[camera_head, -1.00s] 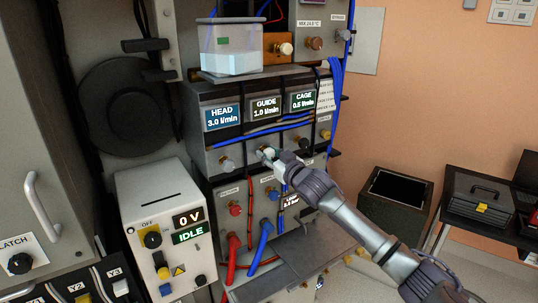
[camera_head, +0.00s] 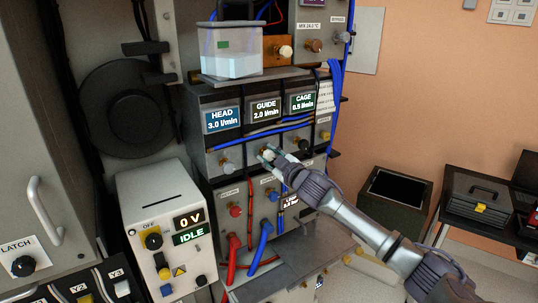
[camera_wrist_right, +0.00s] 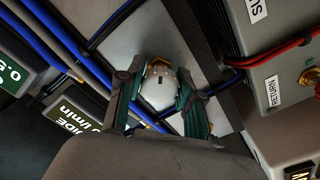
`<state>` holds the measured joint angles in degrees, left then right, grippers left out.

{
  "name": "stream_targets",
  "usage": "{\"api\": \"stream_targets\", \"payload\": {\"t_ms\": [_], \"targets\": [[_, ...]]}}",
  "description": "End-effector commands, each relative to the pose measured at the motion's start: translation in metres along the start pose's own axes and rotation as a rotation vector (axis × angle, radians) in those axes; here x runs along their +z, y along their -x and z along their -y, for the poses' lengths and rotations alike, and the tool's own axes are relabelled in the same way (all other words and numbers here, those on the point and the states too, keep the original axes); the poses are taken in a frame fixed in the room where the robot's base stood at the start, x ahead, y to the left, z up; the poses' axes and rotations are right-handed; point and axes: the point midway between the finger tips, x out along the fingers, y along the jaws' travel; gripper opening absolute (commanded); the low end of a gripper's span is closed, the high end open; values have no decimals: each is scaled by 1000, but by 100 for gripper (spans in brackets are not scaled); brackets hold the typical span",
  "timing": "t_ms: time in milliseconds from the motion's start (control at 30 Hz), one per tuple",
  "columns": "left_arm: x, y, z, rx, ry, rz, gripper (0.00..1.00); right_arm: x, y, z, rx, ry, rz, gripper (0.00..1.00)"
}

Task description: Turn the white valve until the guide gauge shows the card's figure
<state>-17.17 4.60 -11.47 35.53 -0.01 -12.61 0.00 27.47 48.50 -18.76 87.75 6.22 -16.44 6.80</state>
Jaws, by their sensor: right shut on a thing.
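The white valve (camera_wrist_right: 159,88) is a small white knob with a dark mark, and it sits between the two fingers of my right gripper in the right wrist view. My right gripper (camera_head: 270,153) is shut on it, below the guide gauge. The guide gauge (camera_head: 265,109) reads 2.0 l/min. The head gauge (camera_head: 222,117) to its left reads 3.0 l/min and the cage gauge (camera_head: 301,101) to its right reads 0.5 l/min. A pale card (camera_head: 325,96) with lines of text stands right of the cage gauge; its figures are too small to read. My left gripper is not in view.
Blue hoses (camera_head: 336,100) hang at the right edge. A clear tank (camera_head: 230,50) stands above. A control box (camera_head: 165,230) reads 0 V and IDLE.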

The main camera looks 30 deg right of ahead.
Motion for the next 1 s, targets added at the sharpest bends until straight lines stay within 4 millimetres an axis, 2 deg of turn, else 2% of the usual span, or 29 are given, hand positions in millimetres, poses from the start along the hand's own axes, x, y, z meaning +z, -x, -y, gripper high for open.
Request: {"api": "stream_targets", "payload": {"t_ms": [700, 1000], "targets": [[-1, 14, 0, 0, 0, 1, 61, -1, 0, -1, -1, 678, 0, 1], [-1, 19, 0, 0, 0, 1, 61, 0, 0, -1, -1, 908, 1, 1]]}}
